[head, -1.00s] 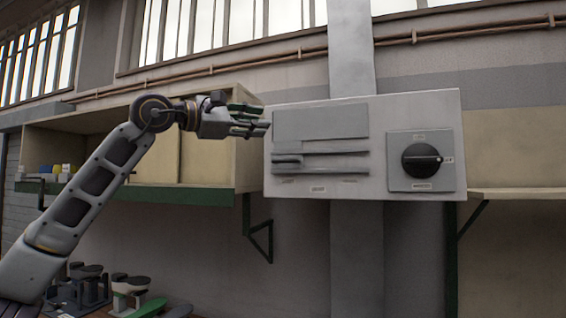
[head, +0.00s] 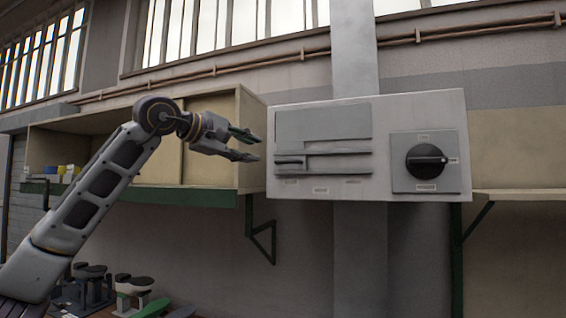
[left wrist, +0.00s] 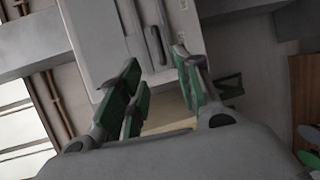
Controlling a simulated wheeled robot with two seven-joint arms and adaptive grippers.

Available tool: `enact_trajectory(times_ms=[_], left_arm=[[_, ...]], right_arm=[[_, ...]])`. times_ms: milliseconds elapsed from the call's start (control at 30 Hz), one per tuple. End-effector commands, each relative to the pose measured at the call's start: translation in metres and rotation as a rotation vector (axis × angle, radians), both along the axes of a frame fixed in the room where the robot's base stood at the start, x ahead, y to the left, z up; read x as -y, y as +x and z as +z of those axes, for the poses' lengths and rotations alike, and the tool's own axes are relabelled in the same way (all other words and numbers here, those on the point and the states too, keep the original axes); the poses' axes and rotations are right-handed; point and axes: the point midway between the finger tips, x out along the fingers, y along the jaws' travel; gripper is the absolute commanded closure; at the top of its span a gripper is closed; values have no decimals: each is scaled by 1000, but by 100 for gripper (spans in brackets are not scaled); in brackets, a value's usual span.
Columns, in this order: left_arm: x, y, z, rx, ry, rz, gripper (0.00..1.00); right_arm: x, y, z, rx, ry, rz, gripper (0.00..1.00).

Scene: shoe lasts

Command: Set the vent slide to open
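A pale grey wall box (head: 388,150) hangs in the middle of the head view. On its left half is a flat panel, and under it are horizontal rails with a small dark slide handle (head: 290,162) at the left end. I take this handle to be the vent slide. My left gripper (head: 257,147) is open and empty, just left of the box near the handle's height. In the left wrist view, the open fingers (left wrist: 155,68) point toward the box (left wrist: 92,35) and its rails. Contact is not visible. My right gripper is out of view.
A black rotary knob (head: 426,161) sits on the box's right side. An open shelf cabinet (head: 210,140) is behind my left arm, with a green-edged shelf (head: 140,192). Shoe lasts (head: 95,280) stand at the lower left. A shelf bracket (head: 262,243) hangs below.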

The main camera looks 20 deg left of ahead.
Motion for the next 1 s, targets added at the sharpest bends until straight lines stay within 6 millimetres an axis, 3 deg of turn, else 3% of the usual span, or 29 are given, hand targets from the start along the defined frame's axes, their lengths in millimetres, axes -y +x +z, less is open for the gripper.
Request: enact_trajectory(times_ms=[467, 1000], left_arm=[[7, 14, -2, -2, -2, -2, 66], [35, 75, -14, -2, -2, -2, 66]], right_arm=[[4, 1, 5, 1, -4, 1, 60], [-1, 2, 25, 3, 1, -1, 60]])
